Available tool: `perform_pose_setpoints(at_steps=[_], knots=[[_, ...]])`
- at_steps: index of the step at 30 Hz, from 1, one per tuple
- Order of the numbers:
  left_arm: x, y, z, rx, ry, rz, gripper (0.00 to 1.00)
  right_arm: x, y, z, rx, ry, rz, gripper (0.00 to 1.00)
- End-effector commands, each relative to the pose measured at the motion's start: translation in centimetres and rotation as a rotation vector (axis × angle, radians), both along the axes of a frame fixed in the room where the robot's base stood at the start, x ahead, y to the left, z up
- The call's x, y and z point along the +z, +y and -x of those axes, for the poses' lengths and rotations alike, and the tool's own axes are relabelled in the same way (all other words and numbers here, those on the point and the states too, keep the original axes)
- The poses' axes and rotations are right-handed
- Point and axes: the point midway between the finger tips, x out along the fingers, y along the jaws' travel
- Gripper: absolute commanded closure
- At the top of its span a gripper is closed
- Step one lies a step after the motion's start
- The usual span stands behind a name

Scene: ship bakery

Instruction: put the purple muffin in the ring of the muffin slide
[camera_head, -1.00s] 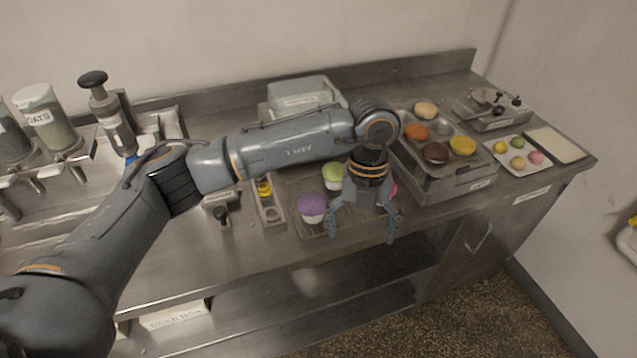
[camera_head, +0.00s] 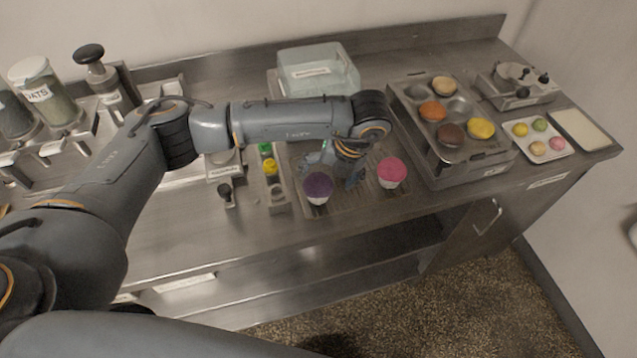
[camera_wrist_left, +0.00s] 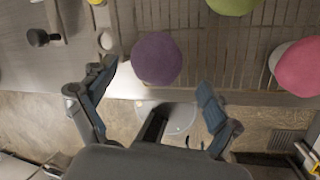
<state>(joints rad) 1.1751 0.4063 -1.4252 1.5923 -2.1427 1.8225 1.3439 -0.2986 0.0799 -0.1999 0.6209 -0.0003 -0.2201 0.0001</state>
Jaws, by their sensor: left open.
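The purple muffin (camera_head: 317,187) stands upright in a pale cup at the front left of a slatted rack. In the left wrist view its purple top (camera_wrist_left: 156,58) lies just beyond and between the fingertips. My left gripper (camera_head: 337,165) is open and empty, close to the muffin; its fingers also show in the wrist view (camera_wrist_left: 158,92). I cannot tell whether they touch the muffin. A narrow metal holder (camera_head: 270,178) with green and yellow pieces stands left of the rack. I cannot make out clearly which part is the slide's ring. My right gripper is not in view.
A pink muffin (camera_head: 392,172) stands right of the gripper, and a green one (camera_wrist_left: 233,4) behind. A black-knobbed device (camera_head: 225,190) is left of the narrow holder. A muffin tin (camera_head: 462,105) on a metal box stands right. The counter's front strip is clear.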

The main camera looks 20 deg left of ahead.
Motion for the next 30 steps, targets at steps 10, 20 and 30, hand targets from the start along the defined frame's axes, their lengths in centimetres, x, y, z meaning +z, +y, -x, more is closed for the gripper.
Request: perform_pose_setpoints(at_steps=[10,20,30], knots=[[-3.6,1.7,-0.4,0.002,0.002,0.001,0.11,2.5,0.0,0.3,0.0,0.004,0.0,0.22],[-3.7,1.7,-0.4,0.001,0.001,0.0,0.35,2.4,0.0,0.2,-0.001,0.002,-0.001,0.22],[-3.7,1.7,-0.4,0.001,0.001,0.0,0.56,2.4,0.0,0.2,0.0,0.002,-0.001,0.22]])
